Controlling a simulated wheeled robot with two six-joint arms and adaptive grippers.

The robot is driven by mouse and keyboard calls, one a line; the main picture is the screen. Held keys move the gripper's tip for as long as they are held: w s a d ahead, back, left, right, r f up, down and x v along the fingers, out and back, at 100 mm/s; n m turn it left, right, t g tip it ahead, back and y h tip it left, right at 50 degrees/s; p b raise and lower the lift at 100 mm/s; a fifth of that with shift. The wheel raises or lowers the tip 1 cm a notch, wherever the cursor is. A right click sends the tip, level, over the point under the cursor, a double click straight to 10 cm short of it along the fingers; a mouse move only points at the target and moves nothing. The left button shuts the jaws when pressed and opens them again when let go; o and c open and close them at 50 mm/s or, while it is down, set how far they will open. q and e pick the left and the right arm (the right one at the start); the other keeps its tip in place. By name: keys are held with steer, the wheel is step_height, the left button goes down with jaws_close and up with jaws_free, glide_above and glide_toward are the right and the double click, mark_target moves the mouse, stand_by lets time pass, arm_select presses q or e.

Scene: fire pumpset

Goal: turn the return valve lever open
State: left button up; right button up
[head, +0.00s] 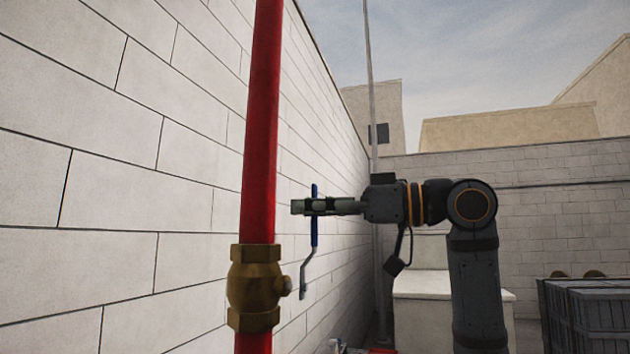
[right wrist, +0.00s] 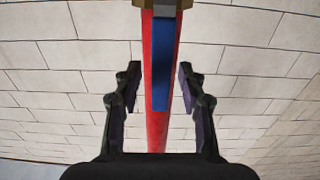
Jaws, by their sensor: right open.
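A red upright pipe (head: 261,120) carries a brass valve body (head: 255,288). The valve's lever has a bent metal shank (head: 305,272) and a blue handle (head: 315,230) that points upward, roughly along the pipe. My right gripper (head: 302,207) comes in from the right at the height of the handle's upper part. In the right wrist view, its open fingers (right wrist: 160,72) stand on either side of the blue handle (right wrist: 163,65), with a gap visible on both sides. The red pipe (right wrist: 157,130) shows behind the handle. My left gripper is not in view.
A pale block wall (head: 120,200) runs close behind the pipe on the left. A thin grey pole (head: 369,90) stands farther back. A pale block-like box (head: 425,287) and dark slatted crates (head: 595,315) stand at the right. The space right of the lever is open around my arm.

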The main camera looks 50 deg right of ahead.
steer(key=r, duration=0.8)
steer(key=shift+s+a+r, duration=0.1)
steer(key=shift+a+r, duration=0.2)
steer(key=shift+s+d+r, duration=0.1)
steer(key=shift+s+r, duration=0.05)
steer(key=shift+r, duration=0.25)
steer(key=shift+d, duration=0.1)
